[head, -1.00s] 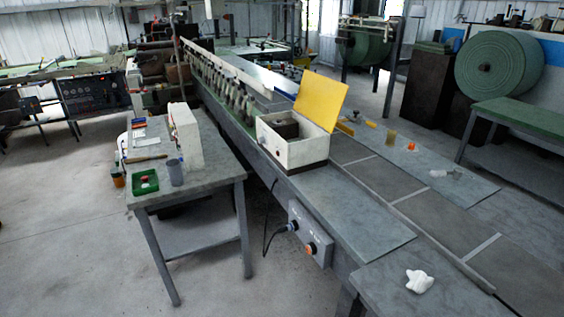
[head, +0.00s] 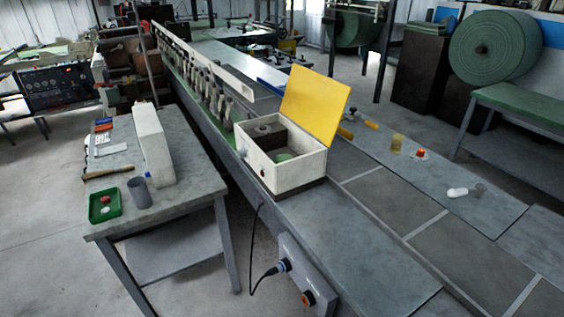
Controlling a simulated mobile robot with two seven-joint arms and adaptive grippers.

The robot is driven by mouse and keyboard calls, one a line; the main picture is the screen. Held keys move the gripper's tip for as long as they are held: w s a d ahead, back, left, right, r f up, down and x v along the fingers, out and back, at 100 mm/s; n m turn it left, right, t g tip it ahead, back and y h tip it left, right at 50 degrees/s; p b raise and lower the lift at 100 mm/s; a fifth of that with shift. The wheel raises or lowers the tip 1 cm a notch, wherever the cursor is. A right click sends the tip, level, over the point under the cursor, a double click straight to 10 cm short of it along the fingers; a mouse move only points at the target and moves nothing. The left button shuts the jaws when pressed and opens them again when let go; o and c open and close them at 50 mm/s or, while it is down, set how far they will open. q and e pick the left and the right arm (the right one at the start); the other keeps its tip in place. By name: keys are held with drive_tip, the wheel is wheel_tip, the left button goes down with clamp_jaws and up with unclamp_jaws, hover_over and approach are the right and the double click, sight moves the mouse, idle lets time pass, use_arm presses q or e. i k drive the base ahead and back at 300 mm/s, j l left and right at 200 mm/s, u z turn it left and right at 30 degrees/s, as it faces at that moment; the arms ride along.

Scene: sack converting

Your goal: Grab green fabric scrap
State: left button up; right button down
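A white box (head: 296,178) with a raised yellow lid (head: 314,106) stands on the long conveyor machine. Inside it, beside a dark block (head: 263,133), a flat green patch (head: 284,157) shows in part; it may be the green fabric scrap, but the front wall hides some of it. Neither my left nor my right gripper is in view.
A small grey table (head: 165,196) at left holds a green tray (head: 105,214), a grey cup (head: 139,190), a hammer (head: 108,172) and a white block (head: 152,146). A machine control box (head: 305,272) with a cable projects at front. Open floor lies left of the table.

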sight(280, 157)
drive_tip(key=i+j+z, duration=0.1)
drive_tip(key=i+j, duration=0.15)
drive_tip(key=j, duration=0.15)
drive_tip(key=i+j, duration=0.25)
drive_tip(key=j, duration=0.15)
drive_tip(key=i+j+z, duration=0.15)
drive_tip(key=j, duration=0.3)
drive_tip(key=i, duration=0.1)
